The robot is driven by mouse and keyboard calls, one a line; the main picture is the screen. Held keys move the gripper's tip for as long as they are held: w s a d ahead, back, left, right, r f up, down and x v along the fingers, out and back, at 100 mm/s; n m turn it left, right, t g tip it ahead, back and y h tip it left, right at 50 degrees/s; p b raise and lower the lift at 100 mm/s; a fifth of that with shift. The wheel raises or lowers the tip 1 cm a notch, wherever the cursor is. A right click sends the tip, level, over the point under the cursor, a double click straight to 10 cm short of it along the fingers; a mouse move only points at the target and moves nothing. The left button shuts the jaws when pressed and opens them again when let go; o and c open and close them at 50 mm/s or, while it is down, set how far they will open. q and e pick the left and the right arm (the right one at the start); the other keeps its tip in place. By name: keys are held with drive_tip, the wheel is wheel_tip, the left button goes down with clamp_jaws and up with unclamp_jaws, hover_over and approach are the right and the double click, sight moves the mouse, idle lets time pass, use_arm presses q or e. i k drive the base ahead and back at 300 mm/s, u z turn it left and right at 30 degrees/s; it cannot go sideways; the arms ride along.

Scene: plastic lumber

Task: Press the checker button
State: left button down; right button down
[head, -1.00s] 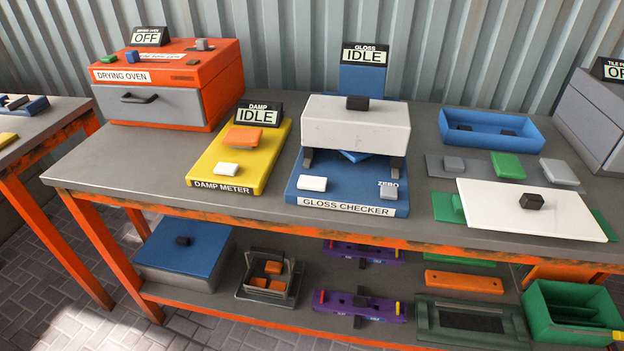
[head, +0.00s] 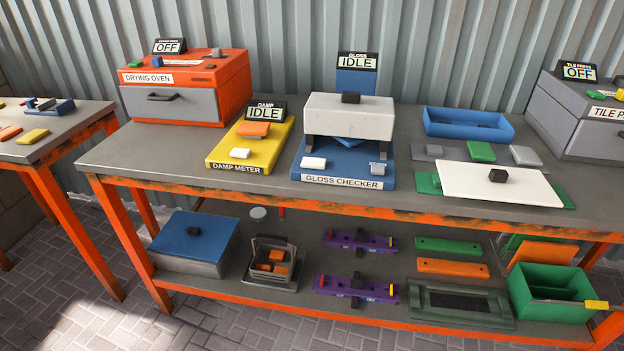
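The gloss checker (head: 343,181) stands on the bench near the middle, a blue base with a white block-shaped head (head: 349,118) over it. Its display (head: 358,62) reads IDLE. A white button (head: 314,163) sits at the front left of its base. A grey button (head: 378,168) sits at the front right; its label is too small to read clearly now. A blue piece (head: 350,142) shows partly under the head, mostly hidden. Neither of my grippers is in view.
The yellow damp meter (head: 250,152) stands left of the checker, the drying oven (head: 187,90) further left. Right are a blue tray (head: 468,122), a white plate (head: 497,183) and a tile press (head: 578,115). Bare bench top (head: 150,155) lies front left. The lower shelf holds several items.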

sight(310, 162)
drive_tip(key=z, duration=0.7)
drive_tip(key=i, duration=0.75)
drive_tip(key=u, duration=1.05)
